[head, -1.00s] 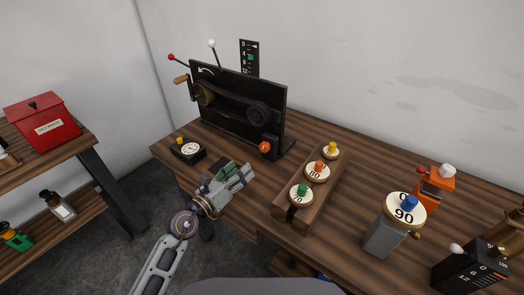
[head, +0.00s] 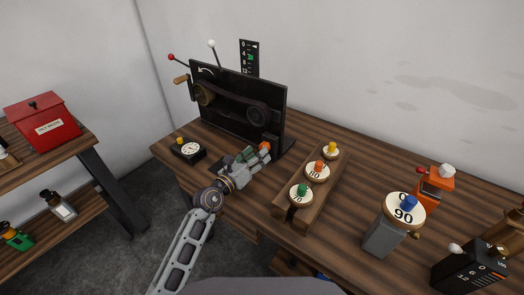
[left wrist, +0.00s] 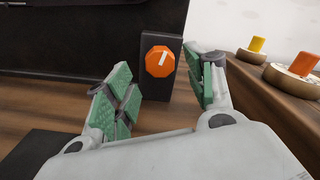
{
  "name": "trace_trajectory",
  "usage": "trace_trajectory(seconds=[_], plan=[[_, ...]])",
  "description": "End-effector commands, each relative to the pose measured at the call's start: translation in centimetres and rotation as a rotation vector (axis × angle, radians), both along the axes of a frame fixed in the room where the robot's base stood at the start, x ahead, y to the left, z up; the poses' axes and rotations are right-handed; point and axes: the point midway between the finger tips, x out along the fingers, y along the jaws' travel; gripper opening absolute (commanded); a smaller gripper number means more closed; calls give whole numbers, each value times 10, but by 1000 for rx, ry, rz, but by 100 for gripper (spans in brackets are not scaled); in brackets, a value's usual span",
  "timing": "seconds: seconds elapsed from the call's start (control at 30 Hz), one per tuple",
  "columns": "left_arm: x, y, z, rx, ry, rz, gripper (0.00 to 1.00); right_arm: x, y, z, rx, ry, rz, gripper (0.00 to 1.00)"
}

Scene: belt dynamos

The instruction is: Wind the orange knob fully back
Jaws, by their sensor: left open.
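The orange knob (left wrist: 160,61) is eight-sided with a pale pointer line that leans slightly right of upright. It sits on the front of a small black post (left wrist: 156,85) at the foot of the belt machine. In the head view the knob (head: 265,146) is partly hidden by my left gripper (head: 257,155). That gripper is open, and in the left wrist view its green-padded fingers (left wrist: 165,92) stand on either side of the post, with the knob ahead between them. I see no contact with the knob. My right gripper is not in view.
The black belt machine (head: 232,100) with a brass crank stands behind. A round gauge (head: 187,150) lies to the left. A wooden rack (head: 311,198) with three coloured-knob dials stands close on the right.

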Motion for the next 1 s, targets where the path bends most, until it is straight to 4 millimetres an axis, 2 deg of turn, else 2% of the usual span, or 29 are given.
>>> trace_trajectory(seconds=[0.4,0.83,1.0], plan=[[26,-20,1,-1,-1,-1,54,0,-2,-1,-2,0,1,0],[29,-22,0,0,0,0,54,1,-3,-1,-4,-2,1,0],[29,-22,0,0,0,-1,33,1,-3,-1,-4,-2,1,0]])
